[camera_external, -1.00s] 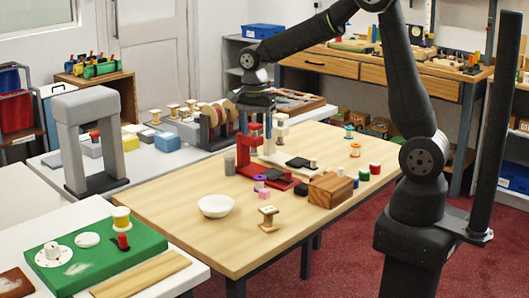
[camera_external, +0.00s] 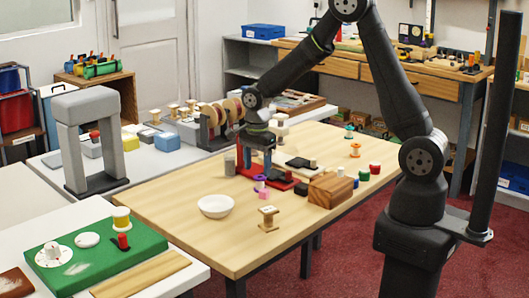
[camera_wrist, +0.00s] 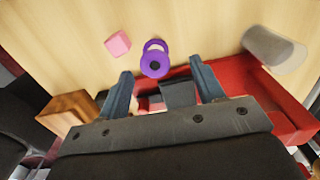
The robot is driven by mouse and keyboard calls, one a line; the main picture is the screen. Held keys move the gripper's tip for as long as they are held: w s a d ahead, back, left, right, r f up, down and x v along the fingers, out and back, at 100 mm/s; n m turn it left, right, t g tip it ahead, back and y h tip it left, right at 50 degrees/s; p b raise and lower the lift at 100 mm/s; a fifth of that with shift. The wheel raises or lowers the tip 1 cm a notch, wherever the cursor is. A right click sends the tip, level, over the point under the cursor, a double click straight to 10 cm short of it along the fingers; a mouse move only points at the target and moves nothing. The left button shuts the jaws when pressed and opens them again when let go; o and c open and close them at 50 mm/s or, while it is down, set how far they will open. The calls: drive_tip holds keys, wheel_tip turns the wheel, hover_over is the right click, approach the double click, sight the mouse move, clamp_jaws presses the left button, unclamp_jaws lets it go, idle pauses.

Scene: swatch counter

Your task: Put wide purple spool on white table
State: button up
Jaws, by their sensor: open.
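The purple spool (camera_external: 260,181) stands on the wooden table (camera_external: 170,212), next to a red device (camera_external: 281,184) and a small pink block (camera_external: 263,194). In the wrist view the purple spool (camera_wrist: 155,66) shows just beyond my fingertips, roughly between them. My gripper (camera_external: 259,167) is open and empty, pointing down above the red device, close behind the spool. Its two fingers (camera_wrist: 162,77) are spread apart in the wrist view. A white table (camera_external: 62,167) with a grey arch stands at the left, and another white surface (camera_external: 190,279) is at the front left.
A white bowl (camera_external: 216,206), a wooden spool (camera_external: 268,217) and a wooden block (camera_external: 330,190) stand near the purple spool. A grey cylinder (camera_wrist: 272,48) is on its other side. The wooden table's front left is clear.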

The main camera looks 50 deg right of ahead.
sight(260, 177)
drive_tip(key=shift+s+d+f, duration=0.1)
drive_tip(key=shift+s+f, duration=0.1)
drive_tip(key=shift+f, duration=1.15)
drive_tip(key=shift+s+f, duration=0.15)
drive_tip(key=shift+f, duration=1.2)
drive_tip(key=c, duration=1.1)
